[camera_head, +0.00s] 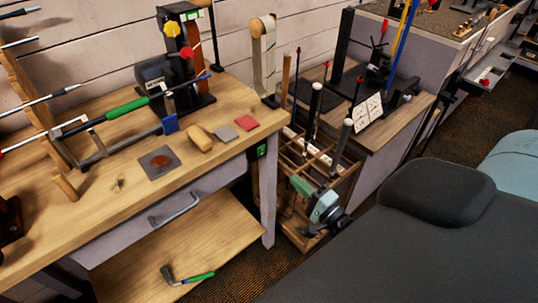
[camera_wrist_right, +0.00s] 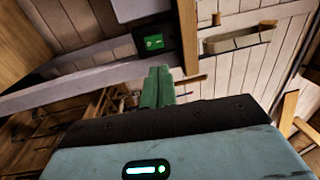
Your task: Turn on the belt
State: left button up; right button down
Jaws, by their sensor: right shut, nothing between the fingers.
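A belt machine with an upright reddish-brown belt (camera_head: 190,50) and a grey motor (camera_head: 150,77) stands at the back of the workbench. A small black switch box with a green face (camera_head: 262,151) sits below the bench's right end. The green face also shows in the right wrist view (camera_wrist_right: 154,42), just beyond the fingertips. My right gripper (camera_head: 298,183) is shut and empty, to the right of and below the switch box in the head view, in front of the club rack. Its green fingers (camera_wrist_right: 158,75) appear apart from the switch. My left gripper is not in view.
The wooden workbench (camera_head: 100,205) holds a green-gripped club (camera_head: 127,108) in a clamp. A wooden club rack (camera_head: 290,205) stands close behind my right gripper.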

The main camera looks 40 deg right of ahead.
send_near(262, 149)
jog(key=w, duration=0.3)
jog(key=w+r, duration=0.1)
jog(key=w, duration=0.1)
jog(key=shift+w+a+p, duration=0.15)
jog(key=shift+p, duration=0.25)
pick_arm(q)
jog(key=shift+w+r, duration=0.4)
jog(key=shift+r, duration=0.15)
pick_arm(e)
jog(key=shift+w, duration=0.75)
